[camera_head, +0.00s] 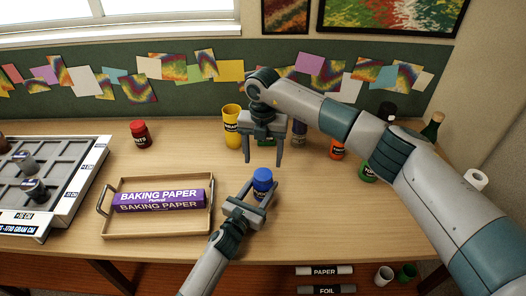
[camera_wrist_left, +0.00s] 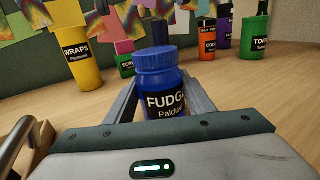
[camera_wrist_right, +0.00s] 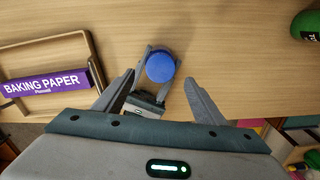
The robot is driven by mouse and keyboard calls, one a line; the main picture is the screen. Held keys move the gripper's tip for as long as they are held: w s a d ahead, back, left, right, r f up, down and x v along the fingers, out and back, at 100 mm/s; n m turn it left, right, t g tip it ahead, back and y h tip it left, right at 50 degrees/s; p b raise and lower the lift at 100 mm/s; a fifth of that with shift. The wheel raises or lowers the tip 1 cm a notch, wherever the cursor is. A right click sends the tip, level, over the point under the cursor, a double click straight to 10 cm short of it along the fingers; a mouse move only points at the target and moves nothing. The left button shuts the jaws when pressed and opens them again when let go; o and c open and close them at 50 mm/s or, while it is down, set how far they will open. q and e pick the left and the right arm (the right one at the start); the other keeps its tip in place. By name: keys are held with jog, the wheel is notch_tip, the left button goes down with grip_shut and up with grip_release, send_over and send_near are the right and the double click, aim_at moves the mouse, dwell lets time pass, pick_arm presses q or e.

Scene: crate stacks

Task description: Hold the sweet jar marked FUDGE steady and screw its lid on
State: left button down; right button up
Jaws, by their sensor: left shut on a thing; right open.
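The blue FUDGE jar (camera_head: 262,187) stands upright on the table, its label facing my left wrist camera. A ribbed blue lid (camera_wrist_left: 155,59) sits level on top of the jar; I cannot tell how far it is screwed down. My left gripper (camera_head: 257,195) is shut on the jar's body from the front. My right gripper (camera_head: 263,164) is open and empty, pointing down above the jar. In the right wrist view the round lid top (camera_wrist_right: 160,67) lies between and beyond its fingers, which appear clear of it.
A wooden tray (camera_head: 104,230) with a purple baking paper box (camera_head: 160,200) lies left of the jar. A red jar (camera_head: 139,133) stands behind the tray. A yellow WRAPS container (camera_head: 232,128) and several other containers line the back. The tabletop immediately around the jar is clear.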

aim_at(263, 174)
jog(key=n, duration=0.7)
jog(key=shift+r+n, duration=0.3)
jog(key=n, duration=0.4)
jog(key=shift+r, duration=0.1)
jog(key=n, duration=0.3)
jog(key=shift+r+n, duration=0.1)
jog(key=shift+n, duration=0.2)
jog(key=n, duration=0.4)
jog(key=shift+r, duration=0.15)
jog(key=n, duration=0.3)
jog(key=shift+r, duration=0.1)
jog(key=n, duration=0.6)
jog(key=shift+r+n, duration=0.2)
jog(key=shift+n, duration=0.2)
jog(key=shift+f, duration=0.1)
jog(key=shift+f, duration=3.95)
jog(key=shift+c, duration=0.3)
